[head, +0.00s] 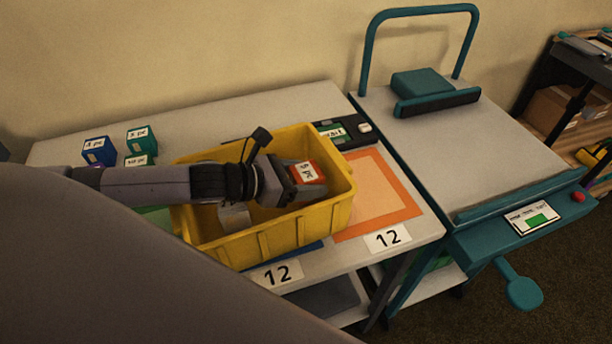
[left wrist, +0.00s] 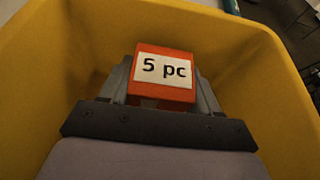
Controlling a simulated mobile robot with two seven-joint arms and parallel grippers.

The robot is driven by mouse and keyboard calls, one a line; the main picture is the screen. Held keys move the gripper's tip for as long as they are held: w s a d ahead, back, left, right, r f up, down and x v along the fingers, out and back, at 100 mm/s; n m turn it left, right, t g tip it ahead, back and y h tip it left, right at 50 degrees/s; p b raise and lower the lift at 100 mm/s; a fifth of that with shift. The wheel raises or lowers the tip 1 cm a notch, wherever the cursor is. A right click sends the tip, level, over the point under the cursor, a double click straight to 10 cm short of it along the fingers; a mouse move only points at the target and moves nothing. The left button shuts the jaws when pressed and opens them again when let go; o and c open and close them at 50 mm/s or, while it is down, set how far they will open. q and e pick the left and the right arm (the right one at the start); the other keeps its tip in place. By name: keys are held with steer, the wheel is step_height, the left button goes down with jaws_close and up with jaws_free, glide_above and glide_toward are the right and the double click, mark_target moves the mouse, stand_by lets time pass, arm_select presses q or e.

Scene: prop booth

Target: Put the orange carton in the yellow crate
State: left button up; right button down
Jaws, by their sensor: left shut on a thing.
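The orange carton (head: 307,173) has a white label reading "5 pc". My left gripper (head: 296,180) is shut on it, inside the opening of the yellow crate (head: 287,241). In the left wrist view the carton (left wrist: 163,92) sits between the two fingers of the gripper (left wrist: 162,95), with the crate's yellow walls (left wrist: 245,60) around it. I cannot tell whether the carton touches the crate floor. Part of a pale thing (head: 234,216) shows inside the crate below my arm. My right gripper is not in view.
Blue (head: 98,151) and teal (head: 142,139) cartons stand at the table's back left. An orange-bordered mat (head: 405,199) lies right of the crate. A dark device (head: 345,131) sits behind it. A teal machine (head: 430,130) with a raised hoop stands to the right.

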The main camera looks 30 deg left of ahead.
arm_select(q)
steer(key=shift+f, duration=0.15)
steer(key=o, duration=1.1)
steer(key=shift+s+f, duration=0.1)
